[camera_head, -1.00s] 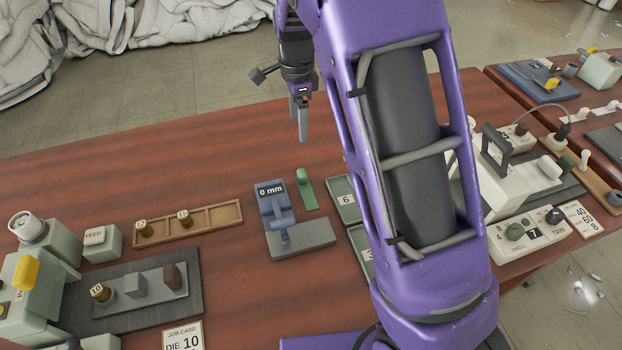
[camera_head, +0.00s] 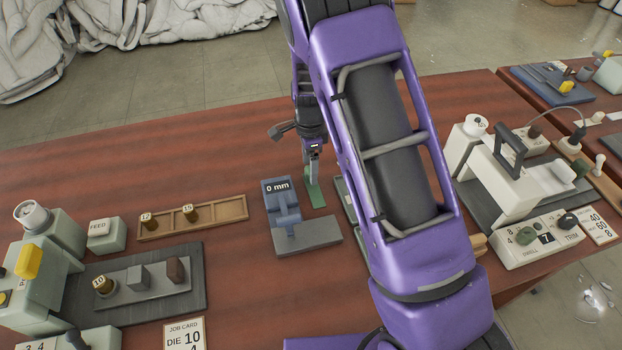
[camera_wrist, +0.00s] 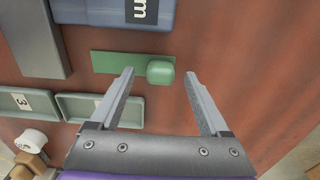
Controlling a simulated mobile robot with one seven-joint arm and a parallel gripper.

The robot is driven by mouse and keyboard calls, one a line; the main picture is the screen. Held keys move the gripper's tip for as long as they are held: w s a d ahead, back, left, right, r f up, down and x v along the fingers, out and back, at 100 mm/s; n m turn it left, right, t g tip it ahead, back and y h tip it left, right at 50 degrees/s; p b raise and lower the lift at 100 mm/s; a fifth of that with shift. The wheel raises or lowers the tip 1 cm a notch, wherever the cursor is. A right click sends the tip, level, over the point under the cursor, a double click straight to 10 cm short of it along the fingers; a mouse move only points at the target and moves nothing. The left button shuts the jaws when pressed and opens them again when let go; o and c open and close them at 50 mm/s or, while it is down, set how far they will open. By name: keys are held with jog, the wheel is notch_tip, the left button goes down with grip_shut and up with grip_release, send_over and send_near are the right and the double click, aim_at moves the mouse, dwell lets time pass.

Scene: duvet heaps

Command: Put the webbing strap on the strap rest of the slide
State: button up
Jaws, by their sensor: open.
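A flat green strip with a raised rounded green block at one end, which looks like the webbing strap (camera_head: 318,199), lies on the table right of the blue slide (camera_head: 276,190) marked 0 mm. The slide has a flat grey plate (camera_head: 318,230) at its front; I cannot tell for certain which part is the strap rest. My gripper (camera_head: 314,172) is low over the strip's far end. In the wrist view, the open fingers (camera_wrist: 158,78) stand on either side of the green block (camera_wrist: 160,72), with gaps on both sides. The strip (camera_wrist: 117,62) runs left, past one finger.
Shallow green trays, one marked 3 (camera_wrist: 27,103), lie close by the strip, partly hidden by my arm in the head view. A wooden rack (camera_head: 192,217) with brass pieces is on the left. A white press (camera_head: 510,180) is on the right. The table behind the slide is clear.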

jog(key=shift+f, duration=0.95)
jog(key=shift+c, duration=0.2)
grip_shut()
